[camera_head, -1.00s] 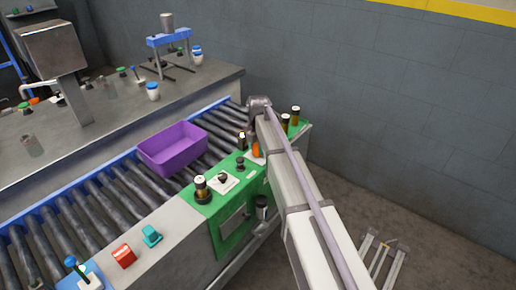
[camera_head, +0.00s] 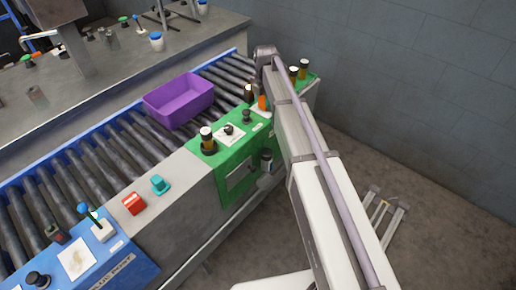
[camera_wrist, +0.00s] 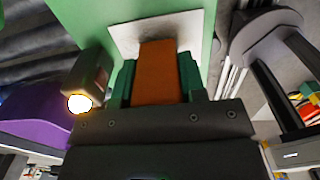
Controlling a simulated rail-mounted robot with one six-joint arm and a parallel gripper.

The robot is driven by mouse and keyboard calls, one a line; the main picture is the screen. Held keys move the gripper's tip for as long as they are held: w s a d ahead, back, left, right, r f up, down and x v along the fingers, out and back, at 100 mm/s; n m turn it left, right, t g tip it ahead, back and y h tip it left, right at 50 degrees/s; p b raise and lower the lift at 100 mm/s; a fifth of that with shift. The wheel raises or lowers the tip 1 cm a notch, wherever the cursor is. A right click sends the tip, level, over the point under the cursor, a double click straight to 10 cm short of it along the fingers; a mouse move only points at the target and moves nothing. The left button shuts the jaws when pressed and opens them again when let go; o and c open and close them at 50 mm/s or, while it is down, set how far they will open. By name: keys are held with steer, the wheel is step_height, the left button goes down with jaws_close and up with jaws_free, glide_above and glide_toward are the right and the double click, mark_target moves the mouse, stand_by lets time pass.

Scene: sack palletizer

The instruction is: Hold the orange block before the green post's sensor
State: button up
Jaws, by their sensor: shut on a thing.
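The orange block (camera_wrist: 157,72) stands between the green fingers of my gripper (camera_wrist: 156,80), which is shut on it. A white plate (camera_wrist: 125,38) on a green surface lies just beyond the block. In the head view the orange block (camera_head: 262,103) shows small, beside my arm at the far end of the green post (camera_head: 238,160). A dark housing with a lit lamp (camera_wrist: 80,103) is left of the block in the wrist view, apart from it; it may be the sensor. My arm hides part of the post, and my fingers are not clear in the head view.
A purple bin (camera_head: 180,100) sits on the roller conveyor (camera_head: 105,150). Amber-and-black canisters (camera_head: 207,138) and a black knob (camera_head: 229,129) stand on the green post.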

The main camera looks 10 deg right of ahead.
steer(key=shift+r, duration=0.1)
step_height(320, 180, up, 10)
steer(key=p, duration=1)
